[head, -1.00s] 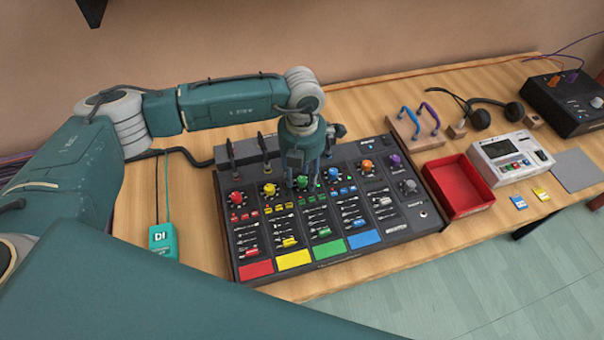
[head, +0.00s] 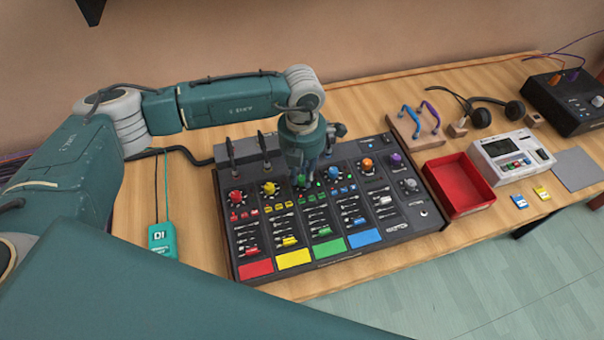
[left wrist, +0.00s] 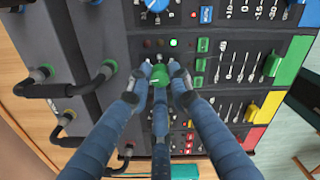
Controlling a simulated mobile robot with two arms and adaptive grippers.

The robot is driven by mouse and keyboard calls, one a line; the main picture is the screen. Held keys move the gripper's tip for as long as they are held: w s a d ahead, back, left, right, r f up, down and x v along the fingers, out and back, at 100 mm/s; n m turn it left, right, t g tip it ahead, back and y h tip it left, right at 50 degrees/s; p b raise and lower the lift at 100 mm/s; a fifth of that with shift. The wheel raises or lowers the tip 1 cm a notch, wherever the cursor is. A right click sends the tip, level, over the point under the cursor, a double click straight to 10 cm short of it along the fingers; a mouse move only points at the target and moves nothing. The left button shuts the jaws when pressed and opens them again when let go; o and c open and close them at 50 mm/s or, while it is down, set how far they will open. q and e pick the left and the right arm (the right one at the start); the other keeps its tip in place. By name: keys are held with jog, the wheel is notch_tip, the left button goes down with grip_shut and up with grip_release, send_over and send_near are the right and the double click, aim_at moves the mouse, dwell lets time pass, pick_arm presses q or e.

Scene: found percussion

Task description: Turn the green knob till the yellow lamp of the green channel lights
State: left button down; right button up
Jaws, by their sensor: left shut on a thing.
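The mixer (head: 330,257) lies on the table, its channels marked by coloured strips. In the left wrist view the green knob (left wrist: 160,76) sits between the fingertips of my left gripper (left wrist: 160,80), which is shut on it. The gripper also shows in the head view (head: 303,183), reaching straight down and hiding most of the knob. Beside the knob is a short row of small lamps; the one at the right end is lit green (left wrist: 173,43), and the others look dark. No yellow light shows. My right gripper is not in view.
A blue knob (left wrist: 156,4) and its channel lie beside the green one. Black cables with plugs (left wrist: 83,83) stand at the mixer's back edge. A red tray (head: 460,186), a white device (head: 512,156) and headphones (head: 487,115) lie to the right.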

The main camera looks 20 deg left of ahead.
aim_at(302, 177)
pick_arm(q)
jog(key=shift+w+f+m+b, duration=0.1)
jog(key=shift+f+m+b, duration=0.1)
jog(key=shift+m+b, duration=1.5)
jog(key=shift+r+m+b, duration=0.25)
jog(key=shift+m+b, duration=0.85)
jog(key=shift+b, duration=0.65)
jog(key=c, duration=1.6)
grip_release()
jog(key=shift+r, duration=0.1)
notch_tip(302, 177, up, 12)
jog(key=shift+f, duration=0.1)
